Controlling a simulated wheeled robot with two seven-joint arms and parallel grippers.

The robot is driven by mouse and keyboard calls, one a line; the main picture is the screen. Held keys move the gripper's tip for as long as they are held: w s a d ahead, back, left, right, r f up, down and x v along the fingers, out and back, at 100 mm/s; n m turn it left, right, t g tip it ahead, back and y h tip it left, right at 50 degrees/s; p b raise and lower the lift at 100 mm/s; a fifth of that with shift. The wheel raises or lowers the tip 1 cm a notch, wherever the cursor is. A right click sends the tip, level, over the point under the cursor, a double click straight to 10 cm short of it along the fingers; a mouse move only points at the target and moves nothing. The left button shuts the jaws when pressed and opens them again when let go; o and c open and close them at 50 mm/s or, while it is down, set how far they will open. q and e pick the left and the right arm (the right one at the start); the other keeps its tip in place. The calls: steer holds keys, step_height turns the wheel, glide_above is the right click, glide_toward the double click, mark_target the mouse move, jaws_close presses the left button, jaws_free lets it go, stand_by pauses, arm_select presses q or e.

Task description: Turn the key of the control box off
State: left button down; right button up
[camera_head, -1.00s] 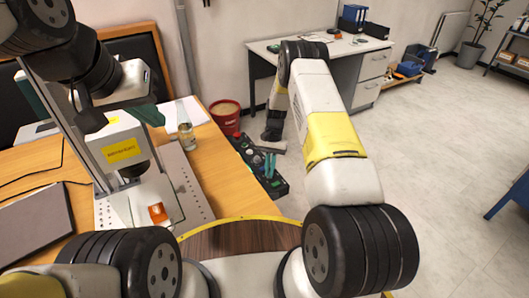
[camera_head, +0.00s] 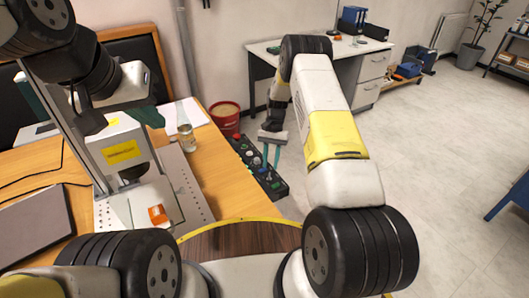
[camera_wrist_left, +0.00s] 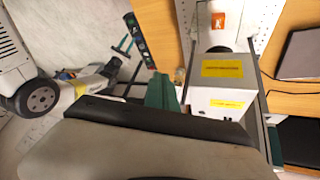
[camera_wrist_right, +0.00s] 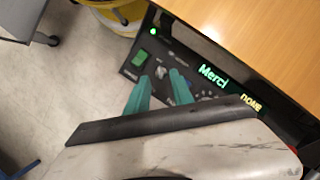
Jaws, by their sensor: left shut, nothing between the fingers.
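The control box (camera_head: 245,150) is a long black panel with several knobs and buttons along the right edge of the wooden table. It also shows in the left wrist view (camera_wrist_left: 139,37). In the right wrist view the box (camera_wrist_right: 128,70) has a green switch, small labels and a lit display. I cannot clearly make out the key; the fingers cover part of the panel. My right gripper (camera_head: 271,156) is over the box, its two teal fingers (camera_wrist_right: 159,92) apart with nothing between them. My left gripper (camera_head: 149,114) is shut and empty beside the laser marker; it also shows in the left wrist view (camera_wrist_left: 161,92).
The laser marker (camera_head: 122,150) stands on the wooden table (camera_head: 204,155). A glass jar (camera_head: 187,137) is close to the control box. A red bucket (camera_head: 226,120) stands on the floor behind it. A laptop (camera_head: 35,225) lies at the left.

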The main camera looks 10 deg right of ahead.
steer(key=shift+v, duration=1.85)
steer(key=shift+r, duration=0.1)
steer(key=s+d+r+n+t, duration=0.1)
steer(key=s+r+t, duration=0.15)
steer(key=r, duration=1.15)
steer(key=s+r+n+t, duration=0.15)
steer(key=s+r, duration=0.25)
steer(key=r, duration=0.9)
steer(key=s+r+t, duration=0.3)
steer(key=s+r, duration=0.7)
steer(key=s, duration=0.1)
steer(key=s+r+n+t, duration=0.1)
steer(key=s+n+t, duration=0.1)
steer(key=s, duration=1.1)
steer(key=shift+s+r+t+y, duration=0.2)
steer(key=shift+t+y, duration=0.1)
steer(key=shift+t, duration=0.3)
steer(key=shift+n, duration=0.25)
